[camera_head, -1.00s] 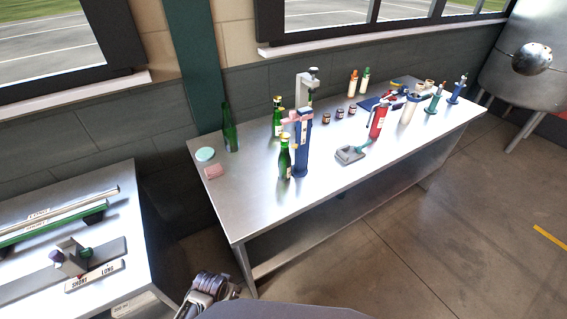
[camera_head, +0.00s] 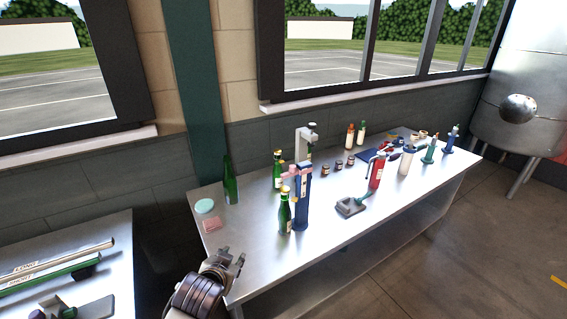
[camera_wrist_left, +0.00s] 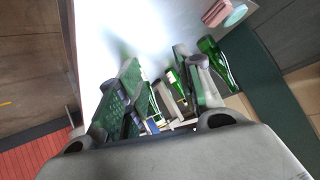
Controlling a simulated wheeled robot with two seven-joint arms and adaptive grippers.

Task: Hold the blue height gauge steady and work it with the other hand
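A tall blue post with a pink arm near its top, which looks like the blue height gauge (camera_head: 302,200), stands upright on the metal bench, close beside a green bottle (camera_head: 285,212). My left gripper (camera_head: 237,259) is open and empty near the bench's front left corner, to the left of the gauge and apart from it. In the left wrist view the open fingers (camera_wrist_left: 160,85) frame green bottles (camera_wrist_left: 173,80) on the bench; the gauge is hard to make out there. My right gripper is not in view.
Another green bottle (camera_head: 230,182), a teal disc (camera_head: 204,206) and a pink block (camera_head: 212,225) are at the bench's left end. A grey stand (camera_head: 304,146), red bottle-like tool (camera_head: 376,170) and dark-based tool (camera_head: 350,206) are near the gauge. Bare metal lies before the pink block.

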